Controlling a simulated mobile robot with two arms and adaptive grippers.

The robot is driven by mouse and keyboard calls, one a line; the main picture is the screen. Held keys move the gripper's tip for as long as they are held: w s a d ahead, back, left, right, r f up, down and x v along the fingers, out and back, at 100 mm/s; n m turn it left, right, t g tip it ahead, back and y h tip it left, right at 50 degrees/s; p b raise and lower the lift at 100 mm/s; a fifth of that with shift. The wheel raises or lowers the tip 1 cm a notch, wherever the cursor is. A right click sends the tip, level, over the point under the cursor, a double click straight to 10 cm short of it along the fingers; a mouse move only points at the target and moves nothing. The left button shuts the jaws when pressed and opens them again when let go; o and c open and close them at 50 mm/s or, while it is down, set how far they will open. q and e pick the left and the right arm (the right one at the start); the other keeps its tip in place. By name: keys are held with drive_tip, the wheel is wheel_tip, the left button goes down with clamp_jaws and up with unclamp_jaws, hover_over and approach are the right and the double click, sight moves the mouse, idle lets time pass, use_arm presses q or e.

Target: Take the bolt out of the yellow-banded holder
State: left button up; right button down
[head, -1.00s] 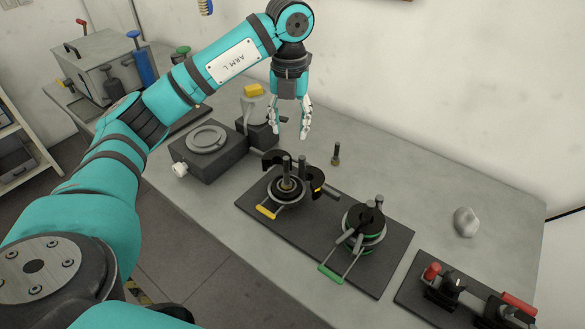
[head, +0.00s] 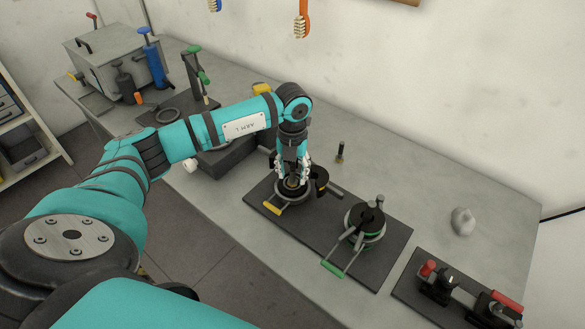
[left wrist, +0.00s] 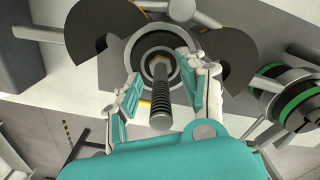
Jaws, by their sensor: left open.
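The yellow-banded holder (head: 290,196) stands on a dark base plate, with a yellow-gripped lever (head: 271,208) at its front. In the left wrist view its round seat (left wrist: 138,42) shows between two swung-out dark C-shaped pieces. The bolt (left wrist: 160,100) stands upright in the seat, its threaded shank pointing toward the wrist camera. My left gripper (head: 291,172) is directly over the holder and hides most of the bolt in the head view. In the left wrist view my left gripper (left wrist: 165,88) is open, with one finger on each side of the bolt and gaps visible. My right gripper is not in view.
A green-banded holder (head: 364,222) with a green lever stands to the right on the same base plate (head: 330,228). A small upright bolt (head: 340,151) stands behind. Red-handled clamps (head: 440,280) lie at the lower right. The table around the grey lump (head: 463,221) is clear.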

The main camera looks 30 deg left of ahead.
use_arm(q)
drive_tip(key=shift+f, duration=0.4)
clamp_jaws()
